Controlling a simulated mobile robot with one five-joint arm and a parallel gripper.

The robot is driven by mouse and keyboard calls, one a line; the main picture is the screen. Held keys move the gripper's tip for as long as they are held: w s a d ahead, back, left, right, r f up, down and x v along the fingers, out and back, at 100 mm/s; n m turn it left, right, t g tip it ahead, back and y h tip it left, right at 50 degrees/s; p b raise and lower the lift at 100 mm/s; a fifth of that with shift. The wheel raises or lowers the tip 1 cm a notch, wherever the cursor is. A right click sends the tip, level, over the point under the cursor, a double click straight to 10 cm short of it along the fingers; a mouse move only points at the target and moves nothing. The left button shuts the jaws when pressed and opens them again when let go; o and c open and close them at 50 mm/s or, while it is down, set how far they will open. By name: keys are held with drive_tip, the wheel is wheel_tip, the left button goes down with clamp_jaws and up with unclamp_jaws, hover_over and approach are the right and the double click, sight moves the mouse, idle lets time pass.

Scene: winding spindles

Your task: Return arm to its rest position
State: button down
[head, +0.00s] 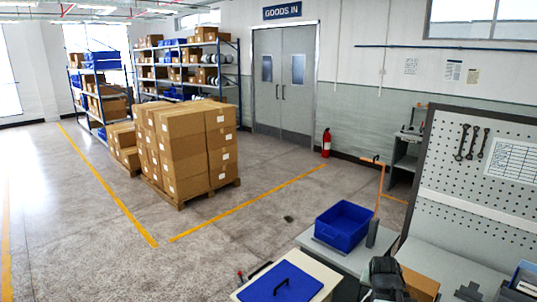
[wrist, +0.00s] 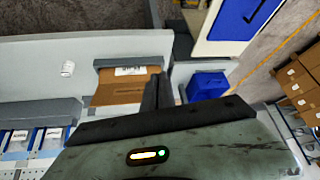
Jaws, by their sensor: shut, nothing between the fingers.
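My gripper (wrist: 158,88) shows in the wrist view as two dark fingers lying together, with nothing visible between them. It points over a grey worktop (wrist: 100,48), beside a brown cardboard box (wrist: 118,88) with a white label. I cannot judge its height above the worktop. In the head view, a dark shape (head: 386,274) at the bottom, in front of a cardboard box (head: 420,283), looks like part of my arm; the fingers cannot be made out there.
A blue bin (head: 343,226) stands on the bench, near an upright orange post (head: 380,188). A pegboard (head: 470,185) with wrenches rises at the right. A blue panel with a handle (head: 281,284) lies at the front. Stacked cartons (head: 183,150) stand beyond open floor.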

drive_tip(key=a+f+n+g+y+b, duration=0.1)
drive_tip(key=a+f+b, duration=0.15)
drive_tip(key=a, duration=0.35)
drive_tip(key=a+f+n+y+b, duration=0.1)
drive_tip(key=a+f, duration=0.3)
drive_tip(key=a, duration=0.2)
drive_tip(key=s+a+f+n+g+y+b, duration=0.1)
drive_tip(key=s+a+f+n+g, duration=0.2)
drive_tip(key=s+a, duration=0.5)
drive_tip(key=shift+s+a+n+g, duration=0.2)
drive_tip(key=shift+s+n+g, duration=0.3)
drive_tip(key=shift+s+g, duration=0.4)
